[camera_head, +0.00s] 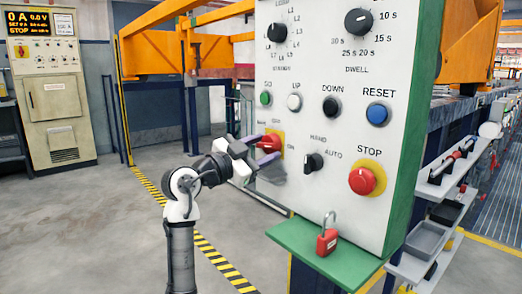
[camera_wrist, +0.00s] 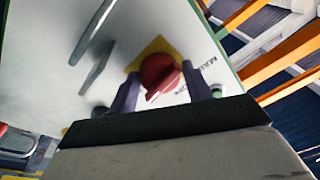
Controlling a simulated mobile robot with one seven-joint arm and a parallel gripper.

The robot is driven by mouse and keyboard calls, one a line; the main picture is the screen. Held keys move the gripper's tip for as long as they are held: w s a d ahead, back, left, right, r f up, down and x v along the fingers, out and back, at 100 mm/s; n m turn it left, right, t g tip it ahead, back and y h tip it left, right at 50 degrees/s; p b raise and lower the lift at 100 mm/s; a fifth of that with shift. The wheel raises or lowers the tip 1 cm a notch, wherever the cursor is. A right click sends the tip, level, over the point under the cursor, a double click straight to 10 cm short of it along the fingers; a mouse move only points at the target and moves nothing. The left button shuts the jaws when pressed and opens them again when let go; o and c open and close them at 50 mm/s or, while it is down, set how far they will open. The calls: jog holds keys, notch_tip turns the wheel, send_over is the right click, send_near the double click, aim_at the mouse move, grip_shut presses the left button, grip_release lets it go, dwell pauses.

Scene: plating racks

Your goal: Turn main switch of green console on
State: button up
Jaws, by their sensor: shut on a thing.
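The green console (camera_head: 428,75) has a white front panel and green side. Its main switch (camera_head: 272,142) is a red knob on a yellow plate, low on the panel's left side. My gripper (camera_head: 265,150) reaches it from the left, with two purple-grey fingers at the panel. In the wrist view, the fingers stand on both sides of the red knob (camera_wrist: 159,76), and my gripper is shut on it. The knob looks tilted in the wrist view. The fingers partly hide it in the head view, and its exact setting cannot be read.
A black HAND/AUTO selector (camera_head: 313,162) and a red STOP button (camera_head: 363,181) sit to the right of the switch. A red padlock (camera_head: 327,238) is on the green shelf (camera_head: 290,240) below. A beige cabinet (camera_head: 52,95) stands far left. Floor beside my arm is clear.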

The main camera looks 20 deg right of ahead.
jog(key=shift+s+d+r, duration=0.1)
jog(key=shift+s+d, duration=0.2)
jog(key=o, duration=0.9)
jog(key=shift+s, duration=0.1)
jog(key=shift+a, duration=0.15)
jog(key=shift+a, duration=0.2)
jog(key=v, duration=1.3)
jog(key=shift+a, duration=0.1)
